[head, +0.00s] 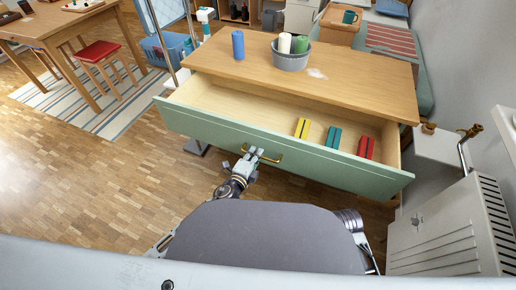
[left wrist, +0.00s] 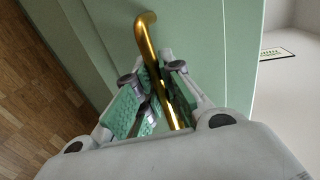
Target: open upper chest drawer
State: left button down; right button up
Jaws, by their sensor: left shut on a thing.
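The upper chest drawer (head: 285,149) has a pale green front and stands pulled out from the chest (head: 345,82) with its wooden top. Its inside shows, with yellow, teal and red blocks lying at the right. A brass handle (head: 273,157) is on the drawer front; it also shows in the left wrist view (left wrist: 148,45). My left gripper (head: 254,154) is shut on the handle, its green-padded fingers (left wrist: 152,92) on both sides of the bar. My right gripper is not seen; part of my right arm shows at the lower middle.
A blue cylinder (head: 238,44) and a grey bowl (head: 290,59) with candle-like cylinders stand on the chest top. A white radiator-like unit (head: 452,228) stands close at the right. A table (head: 62,22) and red stool (head: 98,51) are at the left.

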pick_arm(q)
jog(key=shift+f+v, duration=0.2)
jog(key=shift+v, duration=0.85)
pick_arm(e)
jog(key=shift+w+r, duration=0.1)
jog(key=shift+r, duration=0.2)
pick_arm(q)
jog(key=c, duration=1.5)
grip_release()
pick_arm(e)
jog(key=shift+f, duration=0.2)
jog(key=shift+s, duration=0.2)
pick_arm(q)
jog(key=shift+r, duration=0.1)
